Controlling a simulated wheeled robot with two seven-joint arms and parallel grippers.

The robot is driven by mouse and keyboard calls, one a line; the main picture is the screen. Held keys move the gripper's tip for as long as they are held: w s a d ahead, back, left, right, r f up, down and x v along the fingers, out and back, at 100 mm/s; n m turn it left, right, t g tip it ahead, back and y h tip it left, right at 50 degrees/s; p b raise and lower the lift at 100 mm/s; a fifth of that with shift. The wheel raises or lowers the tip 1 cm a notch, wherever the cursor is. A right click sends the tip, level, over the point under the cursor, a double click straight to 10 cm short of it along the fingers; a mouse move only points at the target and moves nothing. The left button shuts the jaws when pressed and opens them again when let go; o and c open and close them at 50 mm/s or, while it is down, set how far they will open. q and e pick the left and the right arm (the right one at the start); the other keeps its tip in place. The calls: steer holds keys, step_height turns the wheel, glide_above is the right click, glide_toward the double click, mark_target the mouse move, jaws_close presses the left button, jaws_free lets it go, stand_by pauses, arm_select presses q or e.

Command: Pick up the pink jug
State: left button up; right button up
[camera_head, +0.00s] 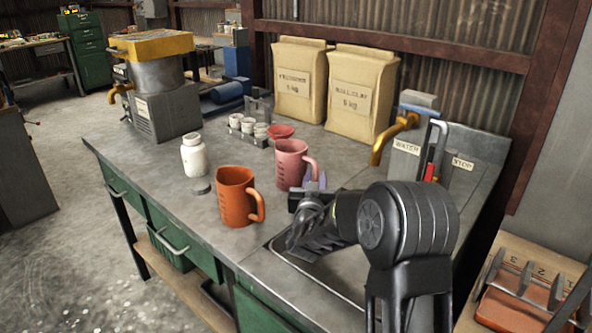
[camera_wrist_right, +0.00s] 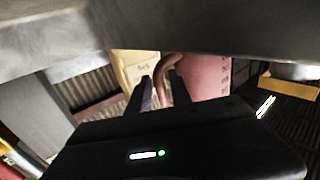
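The pink jug (camera_head: 292,163) stands upright on the grey workbench (camera_head: 150,175), its handle on the right side. My right gripper (camera_head: 316,182) is just right of the jug, with its fingers towards the handle. In the right wrist view, the pink jug (camera_wrist_right: 205,75) fills the area right of the fingers. The two dark fingers of my right gripper (camera_wrist_right: 161,92) are apart, and the handle shows between their tips. I cannot tell whether they touch it. My left gripper is not in view.
An orange jug (camera_head: 237,196) stands just in front and left of the pink jug, with a white bottle (camera_head: 194,156) behind it. Small cups (camera_head: 248,126) and a red bowl (camera_head: 281,132) stand behind. A brass tap (camera_head: 393,138) rises at the right, above the sink (camera_head: 330,278).

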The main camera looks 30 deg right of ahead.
steer(key=shift+w+d, duration=0.2)
steer(key=shift+w, duration=0.05)
stand_by(0.4)
jaws_close()
stand_by(1.3)
